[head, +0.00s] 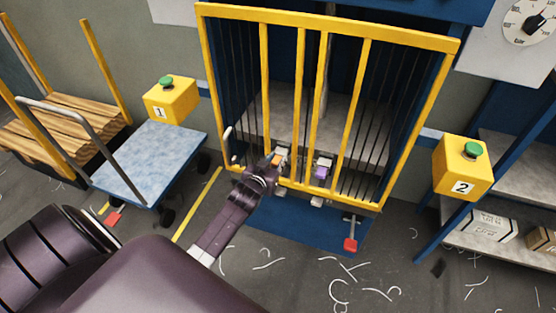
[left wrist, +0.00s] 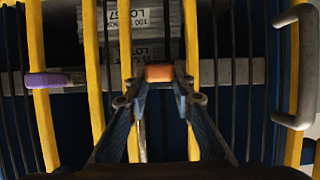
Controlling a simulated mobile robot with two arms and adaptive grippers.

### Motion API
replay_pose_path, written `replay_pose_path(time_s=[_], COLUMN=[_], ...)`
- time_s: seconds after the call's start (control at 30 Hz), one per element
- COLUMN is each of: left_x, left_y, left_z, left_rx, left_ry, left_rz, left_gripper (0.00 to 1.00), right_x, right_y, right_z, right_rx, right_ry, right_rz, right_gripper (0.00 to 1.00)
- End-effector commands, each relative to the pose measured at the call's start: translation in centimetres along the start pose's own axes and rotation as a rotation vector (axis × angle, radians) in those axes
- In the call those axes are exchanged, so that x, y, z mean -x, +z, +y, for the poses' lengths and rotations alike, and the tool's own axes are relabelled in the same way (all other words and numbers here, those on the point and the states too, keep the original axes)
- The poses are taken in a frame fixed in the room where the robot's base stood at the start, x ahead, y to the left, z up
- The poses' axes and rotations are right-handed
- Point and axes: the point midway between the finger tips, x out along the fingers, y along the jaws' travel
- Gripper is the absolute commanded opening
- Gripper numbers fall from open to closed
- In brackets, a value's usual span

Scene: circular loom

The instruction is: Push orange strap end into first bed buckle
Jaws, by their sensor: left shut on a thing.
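My left gripper (head: 270,170) reaches the lower front of the yellow barred gate. It is shut on the orange strap end (head: 276,159), a small orange block. In the left wrist view the orange strap end (left wrist: 159,73) sits between the tips of my left gripper (left wrist: 161,88), in front of the bars. A small grey piece (head: 283,150), possibly the first bed buckle, shows just behind the orange end; I cannot tell whether they touch. A purple piece (head: 321,171) sits to the right at the same level; it is at the left in the wrist view (left wrist: 47,80). My right gripper is not in view.
The yellow barred gate (head: 368,110) stands before a grey bed (head: 340,120). A blue cart (head: 150,160) and yellow button box 1 (head: 170,103) are at left. Button box 2 (head: 461,170) is at right. A red pedal (head: 350,245) is low in front. White scraps lie on the floor.

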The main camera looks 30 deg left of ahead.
Motion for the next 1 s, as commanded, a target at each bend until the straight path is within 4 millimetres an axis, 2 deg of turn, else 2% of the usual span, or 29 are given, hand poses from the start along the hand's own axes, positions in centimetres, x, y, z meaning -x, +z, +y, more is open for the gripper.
replay_pose_path(time_s=[0.47, 1.0], left_x=[0.1, 1.4], left_y=[0.0, 0.5], left_z=[0.1, 0.0], left_rx=[0.001, 0.001], left_ry=[0.001, 0.000], left_rz=[0.000, -0.001], left_gripper=[0.00, 0.00], right_x=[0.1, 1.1], right_y=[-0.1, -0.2], right_z=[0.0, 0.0], right_rx=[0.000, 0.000], right_ry=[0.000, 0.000], right_rz=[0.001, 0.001], right_gripper=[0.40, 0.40])
